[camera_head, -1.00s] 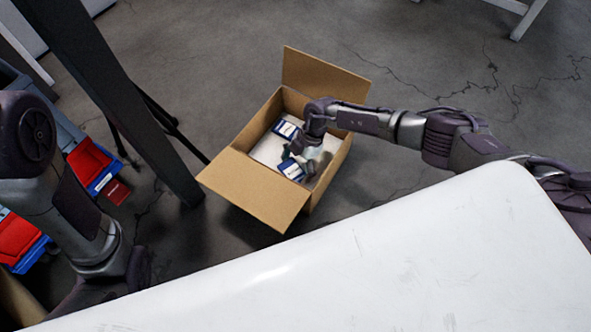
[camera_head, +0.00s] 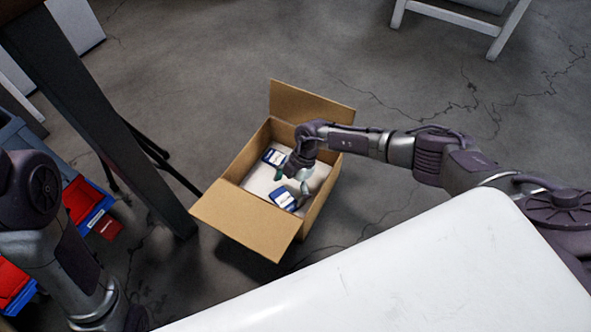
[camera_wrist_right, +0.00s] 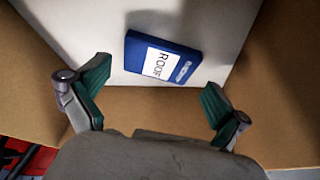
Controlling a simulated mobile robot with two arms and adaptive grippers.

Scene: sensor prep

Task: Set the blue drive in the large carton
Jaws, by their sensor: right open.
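The large carton (camera_head: 243,222) stands open on the floor, its flaps folded out. Two blue drives with white labels lie flat on its pale inner floor: one blue drive (camera_head: 274,157) toward the far end, another blue drive (camera_head: 284,200) nearer the front flap. My right gripper (camera_head: 291,181) is open and empty over the carton, beside the nearer drive.
A white table top (camera_head: 400,265) fills the near right, below my right arm. A dark post (camera_head: 110,110) stands left of the carton. Red and blue bins (camera_head: 85,203) sit beyond it. The floor right of the carton is mostly clear.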

